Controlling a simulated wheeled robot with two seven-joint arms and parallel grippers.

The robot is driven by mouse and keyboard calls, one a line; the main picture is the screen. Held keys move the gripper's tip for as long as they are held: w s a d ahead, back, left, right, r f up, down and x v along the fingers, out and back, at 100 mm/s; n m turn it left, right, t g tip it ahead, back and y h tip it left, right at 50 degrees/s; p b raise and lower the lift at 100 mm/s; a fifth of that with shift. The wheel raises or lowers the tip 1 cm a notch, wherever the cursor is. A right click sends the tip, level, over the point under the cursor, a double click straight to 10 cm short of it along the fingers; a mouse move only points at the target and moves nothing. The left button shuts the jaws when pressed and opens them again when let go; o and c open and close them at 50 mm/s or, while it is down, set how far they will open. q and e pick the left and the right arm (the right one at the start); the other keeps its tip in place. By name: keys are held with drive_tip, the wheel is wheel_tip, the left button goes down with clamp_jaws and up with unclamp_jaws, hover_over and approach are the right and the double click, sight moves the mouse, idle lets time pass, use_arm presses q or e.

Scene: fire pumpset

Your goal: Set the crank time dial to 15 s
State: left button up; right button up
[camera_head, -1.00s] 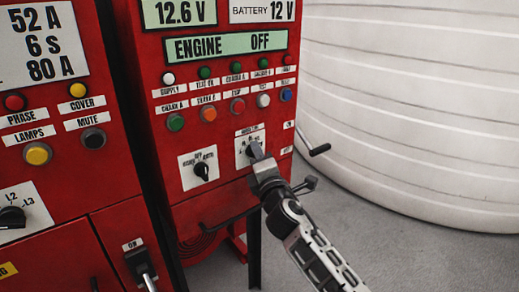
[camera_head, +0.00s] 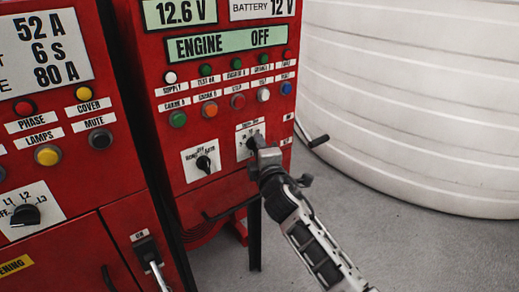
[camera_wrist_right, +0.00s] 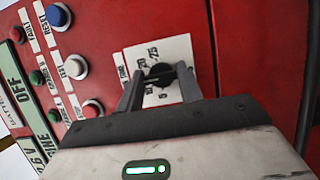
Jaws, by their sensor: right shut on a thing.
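The crank time dial is a black knob on a white scale plate (camera_head: 243,150), low on the right red panel. My right gripper (camera_head: 257,146) is at the dial and covers most of it in the head view. In the right wrist view the black dial knob (camera_wrist_right: 160,75) sits between the two fingertips of my right gripper (camera_wrist_right: 160,88), which is shut on it. Scale numbers such as 20 and 25 show on the plate; the pointer's exact setting cannot be read. My left gripper is not in view.
A second black selector knob (camera_head: 203,163) is just left of the dial. Rows of coloured buttons (camera_head: 210,109) sit above.

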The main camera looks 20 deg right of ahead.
drive_tip(key=o, duration=1)
drive_tip(key=s, duration=0.5)
drive_tip(key=s+b, duration=0.1)
drive_tip(key=s, duration=1)
drive_tip(key=shift+a, duration=0.35)
drive_tip(key=shift+f, duration=0.15)
drive_tip(key=s+f+m+g+y, duration=0.1)
drive_tip(key=s+f+m+g, duration=0.1)
drive_tip(key=s+f+m, duration=0.3)
drive_tip(key=s+a+f+m+g+y, duration=0.1)
drive_tip(key=s+f+m+g, duration=0.2)
drive_tip(key=f, duration=0.8)
drive_tip(key=s+a+f+m+g+y, duration=0.1)
drive_tip(key=s+f+m+g, duration=0.1)
drive_tip(key=s+f+m, duration=0.4)
drive_tip(key=shift+s+f+m+g+y, duration=0.2)
drive_tip(key=shift+s+f, duration=0.45)
drive_tip(key=shift+s, duration=0.25)
drive_tip(key=shift+s+f+m+g+y, duration=0.2)
drive_tip(key=shift+s+f, duration=0.45)
drive_tip(key=shift+s, duration=0.2)
